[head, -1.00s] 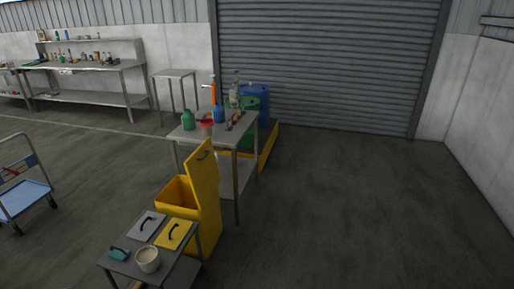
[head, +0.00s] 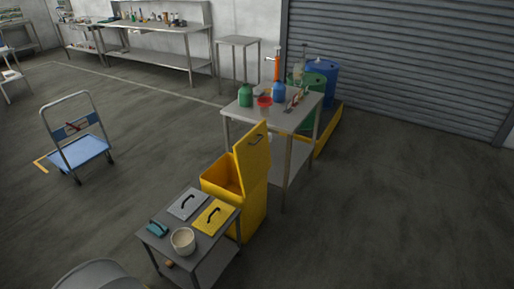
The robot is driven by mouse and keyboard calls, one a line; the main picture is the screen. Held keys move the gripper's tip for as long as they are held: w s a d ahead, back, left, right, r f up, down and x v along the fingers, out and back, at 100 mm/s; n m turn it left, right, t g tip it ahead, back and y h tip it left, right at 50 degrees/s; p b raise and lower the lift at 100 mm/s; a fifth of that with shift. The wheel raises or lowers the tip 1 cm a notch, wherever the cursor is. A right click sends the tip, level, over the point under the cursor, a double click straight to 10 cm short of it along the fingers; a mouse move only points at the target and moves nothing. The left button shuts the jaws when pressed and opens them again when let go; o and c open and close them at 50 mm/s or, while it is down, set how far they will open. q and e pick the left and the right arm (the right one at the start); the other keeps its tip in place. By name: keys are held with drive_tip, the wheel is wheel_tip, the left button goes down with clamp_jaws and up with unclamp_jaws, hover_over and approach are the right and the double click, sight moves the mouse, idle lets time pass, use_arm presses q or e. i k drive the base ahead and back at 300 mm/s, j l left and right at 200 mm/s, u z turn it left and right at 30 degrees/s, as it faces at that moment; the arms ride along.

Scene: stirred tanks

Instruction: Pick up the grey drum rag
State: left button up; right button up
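I cannot make out a grey drum rag in the head view. A grey rounded shape (head: 98,275) shows at the bottom edge, cut off by the frame; I cannot tell what it is or whether a rag lies on it. A small grey table (head: 205,251) near the bottom centre bears a grey plate with a black handle (head: 187,204), a yellow plate with a black handle (head: 213,217), a pale tub (head: 183,240) and a small teal item (head: 156,229). Neither of my grippers is in view.
A yellow bin (head: 255,211) with its lid raised stands behind the small table. A taller metal table (head: 272,116) with bottles and a red funnel (head: 264,102) is beyond it. A blue trolley (head: 81,152) stands left. Floor at right is clear.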

sight(259, 92)
drive_tip(key=i+l+z, duration=0.1)
drive_tip(key=z, duration=0.4)
drive_tip(key=i+z, duration=0.2)
drive_tip(key=z, duration=0.3)
drive_tip(key=i, duration=4.9)
drive_tip(key=i+u, duration=0.4)
drive_tip(key=i+l+u, duration=0.4)
drive_tip(key=i, duration=0.2)
drive_tip(key=j+u, duration=0.1)
drive_tip(key=u, duration=1.7)
